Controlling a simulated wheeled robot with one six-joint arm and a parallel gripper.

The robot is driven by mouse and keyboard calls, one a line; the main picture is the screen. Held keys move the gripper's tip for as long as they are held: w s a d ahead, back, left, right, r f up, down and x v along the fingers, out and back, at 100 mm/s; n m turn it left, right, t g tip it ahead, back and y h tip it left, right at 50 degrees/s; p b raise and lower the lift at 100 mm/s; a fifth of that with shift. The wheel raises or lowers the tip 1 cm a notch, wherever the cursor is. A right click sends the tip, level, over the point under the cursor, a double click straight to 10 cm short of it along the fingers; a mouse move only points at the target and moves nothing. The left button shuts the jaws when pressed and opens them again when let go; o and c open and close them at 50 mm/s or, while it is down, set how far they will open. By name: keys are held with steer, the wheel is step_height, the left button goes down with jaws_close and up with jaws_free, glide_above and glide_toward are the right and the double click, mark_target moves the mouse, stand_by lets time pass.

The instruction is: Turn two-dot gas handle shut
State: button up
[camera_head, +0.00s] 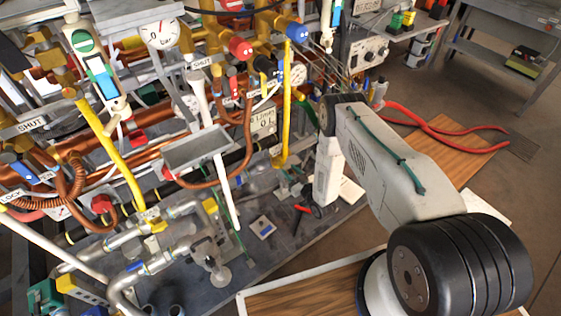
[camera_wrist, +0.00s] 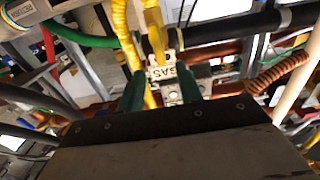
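Two long yellow handles show in the head view: one at the left (camera_head: 118,155) and one nearer the middle (camera_head: 287,100). I cannot make out dots on either. In the wrist view, a yellow bar (camera_wrist: 121,35) runs down toward my gripper (camera_wrist: 160,85), beside a second yellow part (camera_wrist: 154,28) above a white GAS tag (camera_wrist: 162,72). My green fingers are apart, one on each side of the yellow bar's lower end and the tag. I cannot tell whether they touch the bar. In the head view my arm hides most of the gripper.
Copper pipes, gauges (camera_head: 161,34) and red and blue knobs crowd the area. A grey tray (camera_head: 196,150) and a white lever (camera_head: 226,190) stand left of my arm. A dark pipe (camera_wrist: 230,30) crosses above the fingers. Open floor lies at the right.

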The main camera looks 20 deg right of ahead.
mark_target(282, 162)
steer(key=x, duration=0.7)
steer(key=shift+w+a+r, duration=0.1)
steer(key=shift+w, duration=0.2)
jaws_close()
